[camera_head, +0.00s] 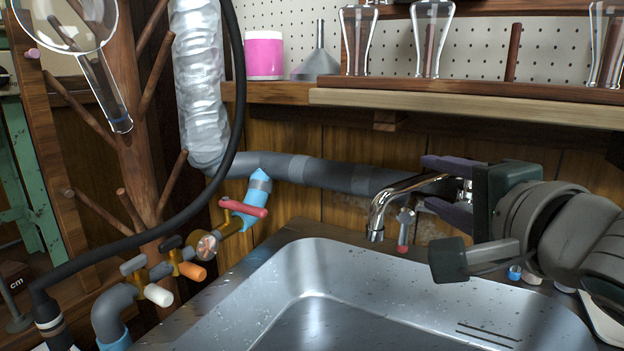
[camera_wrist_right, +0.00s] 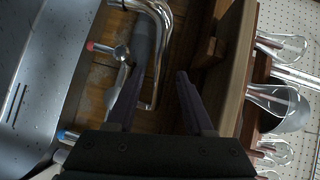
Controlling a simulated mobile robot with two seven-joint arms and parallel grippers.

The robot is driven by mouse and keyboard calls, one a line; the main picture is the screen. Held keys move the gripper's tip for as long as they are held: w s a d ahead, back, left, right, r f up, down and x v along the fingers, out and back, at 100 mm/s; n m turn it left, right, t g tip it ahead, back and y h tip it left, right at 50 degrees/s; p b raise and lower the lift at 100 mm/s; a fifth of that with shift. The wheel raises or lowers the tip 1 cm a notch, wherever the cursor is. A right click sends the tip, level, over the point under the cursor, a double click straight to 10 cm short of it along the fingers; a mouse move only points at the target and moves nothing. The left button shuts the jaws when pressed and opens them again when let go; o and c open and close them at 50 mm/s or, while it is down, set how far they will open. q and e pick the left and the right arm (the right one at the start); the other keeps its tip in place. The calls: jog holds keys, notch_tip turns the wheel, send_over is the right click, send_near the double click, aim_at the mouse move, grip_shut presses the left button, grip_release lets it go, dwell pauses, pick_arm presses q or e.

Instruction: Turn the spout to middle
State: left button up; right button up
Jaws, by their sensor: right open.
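The chrome spout (camera_head: 378,212) is at the back of the sink, pointing left with its outlet turned down near the back rim. My right gripper (camera_head: 428,182) comes in from the right with its purple fingers open, one above and one below the spout's line in the head view. In the right wrist view, the spout (camera_wrist_right: 160,60) runs into the gap between the two fingertips of the right gripper (camera_wrist_right: 158,88), apparently not clamped. Whether a finger touches it I cannot tell. The spout's base is partly hidden by the gripper. My left gripper is not in view.
The steel sink (camera_head: 290,272) lies in front. A red-marked tap (camera_head: 404,228) stands close beneath the spout, and a blue-marked tap (camera_head: 515,272) is under my right wrist. A wooden shelf (camera_head: 450,107) with glassware runs above. Pipes with coloured valves (camera_head: 205,245) stand left.

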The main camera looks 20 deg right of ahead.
jog(key=x, duration=0.7)
jog(key=shift+b, duration=0.4)
jog(key=shift+c, duration=0.4)
grip_shut()
jog(key=shift+f, duration=0.1)
dwell(0.4)
